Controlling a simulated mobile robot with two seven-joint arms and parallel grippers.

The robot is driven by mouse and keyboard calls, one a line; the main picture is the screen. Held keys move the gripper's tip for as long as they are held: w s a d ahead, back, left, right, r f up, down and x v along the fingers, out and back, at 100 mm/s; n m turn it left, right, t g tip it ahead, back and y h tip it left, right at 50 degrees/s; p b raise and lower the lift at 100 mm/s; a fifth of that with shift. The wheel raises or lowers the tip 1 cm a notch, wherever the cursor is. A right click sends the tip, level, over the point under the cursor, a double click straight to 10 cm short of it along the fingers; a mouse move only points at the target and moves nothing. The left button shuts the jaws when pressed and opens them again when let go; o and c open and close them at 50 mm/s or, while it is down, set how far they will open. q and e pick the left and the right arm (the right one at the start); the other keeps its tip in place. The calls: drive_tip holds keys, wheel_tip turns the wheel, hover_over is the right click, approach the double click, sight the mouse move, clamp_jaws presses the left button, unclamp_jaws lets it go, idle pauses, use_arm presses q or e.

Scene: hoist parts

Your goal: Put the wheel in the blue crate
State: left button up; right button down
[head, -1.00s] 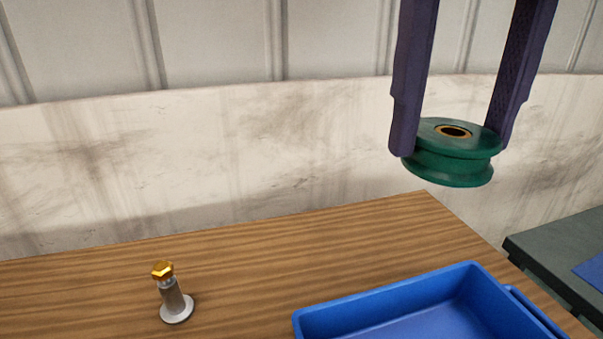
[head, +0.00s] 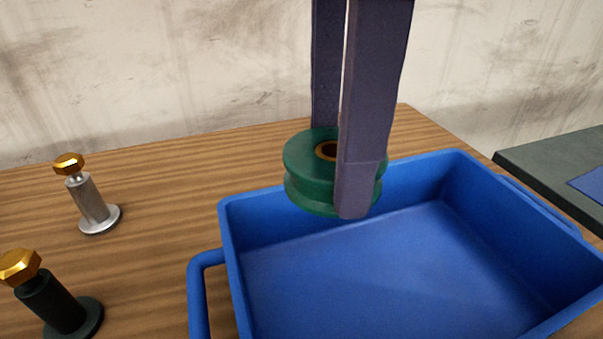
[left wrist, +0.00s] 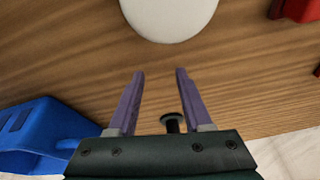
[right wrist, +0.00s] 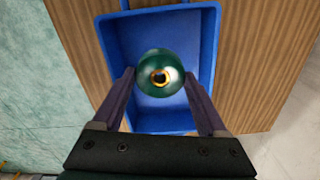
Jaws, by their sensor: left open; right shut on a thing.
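The wheel (head: 308,180) is a green grooved disc with a brass-coloured hub. My right gripper (head: 342,180) is shut on it and holds it in the air, hub facing up. In the head view it shows over the back left part of the blue crate (head: 228,240). In the right wrist view the wheel (right wrist: 150,84) sits between the fingertips, with the crate (right wrist: 208,60) below it. The crate's visible floor is bare. My left gripper (left wrist: 160,74) is open and empty above the wooden table in the left wrist view.
A silver post with a gold bolt head (head: 90,205) and a black one (head: 60,305) stand left of the crate. The left wrist view shows a white round thing (left wrist: 170,12) and a red thing (left wrist: 295,8). A grey surface (head: 550,165) lies to the right.

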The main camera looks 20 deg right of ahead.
sight(321, 316)
wheel_tip(321, 316, down, 17)
drive_tip(key=shift+f+b, duration=0.2)
drive_tip(key=shift+b, duration=0.1)
drive_tip(key=shift+f, duration=0.1)
drive_tip(key=shift+f, duration=0.15)
unclamp_jaws()
wheel_tip(321, 316, up, 12)
drive_tip(key=shift+r+p, duration=0.25)
drive_tip(key=shift+p, duration=0.1)
idle(0.4)
